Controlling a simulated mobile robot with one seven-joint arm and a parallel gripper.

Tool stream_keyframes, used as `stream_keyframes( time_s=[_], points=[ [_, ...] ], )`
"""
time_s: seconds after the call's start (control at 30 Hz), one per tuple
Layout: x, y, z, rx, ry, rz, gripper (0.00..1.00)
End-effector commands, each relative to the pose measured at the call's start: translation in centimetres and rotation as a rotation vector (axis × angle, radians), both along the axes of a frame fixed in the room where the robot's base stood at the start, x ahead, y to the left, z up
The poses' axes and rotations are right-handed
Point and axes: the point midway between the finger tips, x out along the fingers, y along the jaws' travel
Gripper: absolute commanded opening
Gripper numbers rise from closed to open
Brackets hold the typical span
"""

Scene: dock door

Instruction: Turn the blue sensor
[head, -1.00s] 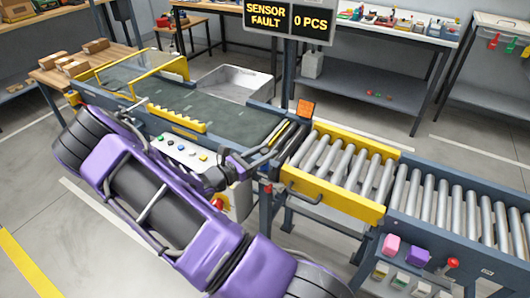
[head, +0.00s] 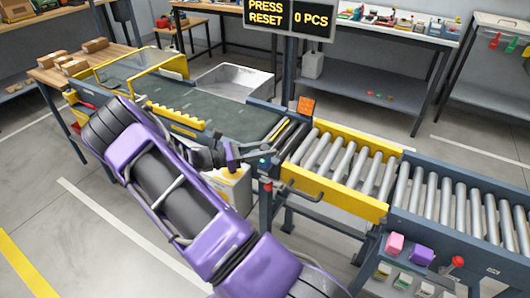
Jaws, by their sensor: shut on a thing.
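The blue sensor (head: 263,162) is a small block on the near side of the conveyor, at the gap between the dark belt and the rollers. A small green light shows on it. My gripper (head: 255,154) is at the sensor and is shut on it, with its dark fingers hiding much of it. An orange square plate (head: 306,106) stands across the belt on the far side. The hanging display (head: 289,17) reads "PRESS RESET" and "0 PCS".
The dark belt (head: 225,105) has a yellow toothed strip (head: 175,117) and a yellow-framed guard at its far left. A roller conveyor (head: 335,160) with yellow rails runs right. Pink (head: 395,243) and purple (head: 421,255) blocks sit at the lower right. My arm hides the front button panel.

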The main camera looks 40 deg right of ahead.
Motion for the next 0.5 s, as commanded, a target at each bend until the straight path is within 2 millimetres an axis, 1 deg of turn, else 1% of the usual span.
stream_keyframes(
  time_s=[0.33,0.37,0.4,0.5],
  points=[
    [0.06,0.03,0.02,0.002,0.0,-0.012,0.0],
    [0.06,0.03,0.02,0.002,0.0,-0.012,0.42],
    [0.06,0.03,0.01,0.002,0.0,-0.012,0.49],
    [0.04,0.03,0.01,0.002,0.0,-0.012,0.67]
  ],
)
